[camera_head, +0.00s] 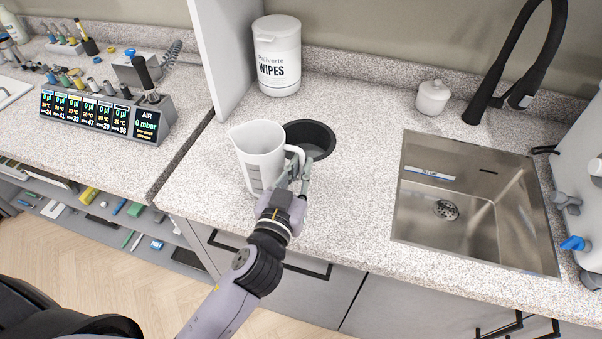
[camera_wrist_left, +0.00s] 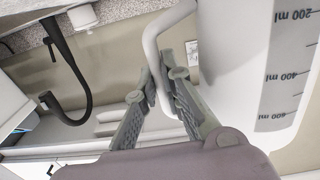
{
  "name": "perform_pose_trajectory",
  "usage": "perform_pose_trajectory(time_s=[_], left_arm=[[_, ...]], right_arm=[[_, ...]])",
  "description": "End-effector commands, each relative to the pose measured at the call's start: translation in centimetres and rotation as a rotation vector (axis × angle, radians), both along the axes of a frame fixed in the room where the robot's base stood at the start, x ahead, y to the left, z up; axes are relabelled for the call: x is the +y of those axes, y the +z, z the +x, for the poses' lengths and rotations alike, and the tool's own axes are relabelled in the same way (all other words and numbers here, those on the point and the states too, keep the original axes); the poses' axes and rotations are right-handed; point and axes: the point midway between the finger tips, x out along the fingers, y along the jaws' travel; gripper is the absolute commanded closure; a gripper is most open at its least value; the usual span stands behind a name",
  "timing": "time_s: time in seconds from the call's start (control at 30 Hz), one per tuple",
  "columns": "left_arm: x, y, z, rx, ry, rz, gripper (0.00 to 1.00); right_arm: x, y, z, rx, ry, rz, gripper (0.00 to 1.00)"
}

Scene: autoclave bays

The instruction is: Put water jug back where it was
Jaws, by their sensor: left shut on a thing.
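The water jug (camera_head: 259,158) is white, with a spout and a handle, and stands upright at the speckled counter, in front of the round dark-rimmed opening. In the left wrist view the jug (camera_wrist_left: 235,60) shows its grey millilitre scale. My left gripper (camera_head: 300,178) is shut on the jug's handle, on the jug's right side. In the left wrist view the fingers (camera_wrist_left: 158,90) sit on both sides of the handle. The jug's base is partly hidden, and I cannot tell whether it touches the counter. My right gripper is not in view.
A wipes tub (camera_head: 277,55) stands behind the jug. The round opening (camera_head: 318,140) is just behind it. The sink (camera_head: 470,210) with a black faucet (camera_head: 515,60) and a small white jar (camera_head: 432,97) are to the right. Counter (camera_head: 350,215) between jug and sink is clear.

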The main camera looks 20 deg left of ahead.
Motion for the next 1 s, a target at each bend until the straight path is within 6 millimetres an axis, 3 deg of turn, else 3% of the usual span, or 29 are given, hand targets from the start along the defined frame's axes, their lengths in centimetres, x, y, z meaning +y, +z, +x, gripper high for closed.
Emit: perform_pose_trajectory(time_s=[0.1,0.5,0.53,0.8,1.0], left_arm=[[-0.04,-1.41,-0.03,0.000,-0.001,0.001,1.00],[-0.05,-1.93,-0.01,-0.001,-0.001,0.000,1.00],[-0.04,-1.86,-0.02,0.000,-0.001,0.000,0.91],[-0.04,-1.79,-0.02,0.000,-0.001,0.000,0.73],[-0.04,-1.78,-0.02,0.000,-0.001,0.000,0.72]], right_arm=[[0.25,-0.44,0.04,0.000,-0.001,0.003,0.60],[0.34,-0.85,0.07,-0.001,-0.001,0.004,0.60],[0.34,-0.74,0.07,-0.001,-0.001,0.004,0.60],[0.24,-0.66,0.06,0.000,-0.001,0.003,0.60],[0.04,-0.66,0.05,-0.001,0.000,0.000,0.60]])
